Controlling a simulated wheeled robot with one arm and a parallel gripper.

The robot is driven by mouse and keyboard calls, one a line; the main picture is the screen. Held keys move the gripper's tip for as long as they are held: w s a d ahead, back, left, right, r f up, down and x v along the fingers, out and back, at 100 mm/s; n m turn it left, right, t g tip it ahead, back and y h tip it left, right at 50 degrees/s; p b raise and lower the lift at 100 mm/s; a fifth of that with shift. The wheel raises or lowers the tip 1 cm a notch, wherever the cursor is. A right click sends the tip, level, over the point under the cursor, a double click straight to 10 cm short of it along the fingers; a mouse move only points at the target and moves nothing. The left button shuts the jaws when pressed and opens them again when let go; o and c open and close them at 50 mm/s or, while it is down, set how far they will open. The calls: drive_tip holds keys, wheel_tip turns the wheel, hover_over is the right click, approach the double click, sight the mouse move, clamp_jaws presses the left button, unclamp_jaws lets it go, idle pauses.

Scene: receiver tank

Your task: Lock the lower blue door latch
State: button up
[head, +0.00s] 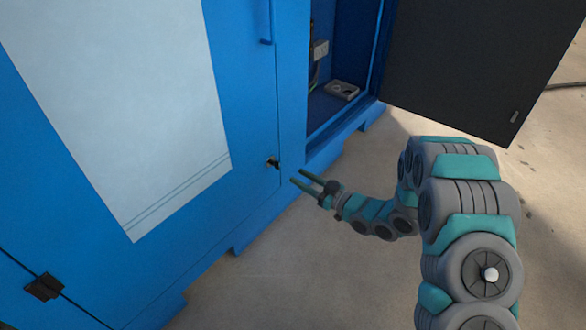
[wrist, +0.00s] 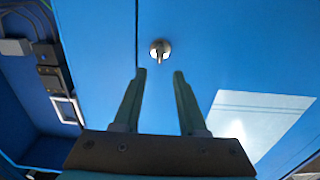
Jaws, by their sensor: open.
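The lower latch (head: 272,162) is a small dark metal piece on the blue door (head: 245,110), near the door's edge and low down. In the wrist view the latch (wrist: 160,49) shows as a round metal base with a short handle, just beyond my fingertips and roughly centred between them. My gripper (head: 300,178) is open and empty, to the right of the latch in the head view and apart from it. It also shows in the wrist view (wrist: 159,74), with two green fingers spread. The latch's exact turn is hard to tell.
A blue handle (head: 266,28) sits higher on the door. To the right an open cabinet bay (head: 335,70) holds a grey fitting (head: 342,90), and a dark door panel (head: 475,55) stands swung open. A black hinge (head: 44,287) is at lower left. The concrete floor (head: 290,260) is clear.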

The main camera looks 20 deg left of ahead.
sight(279, 166)
drive_tip(key=shift+x, duration=3.85)
clamp_jaws()
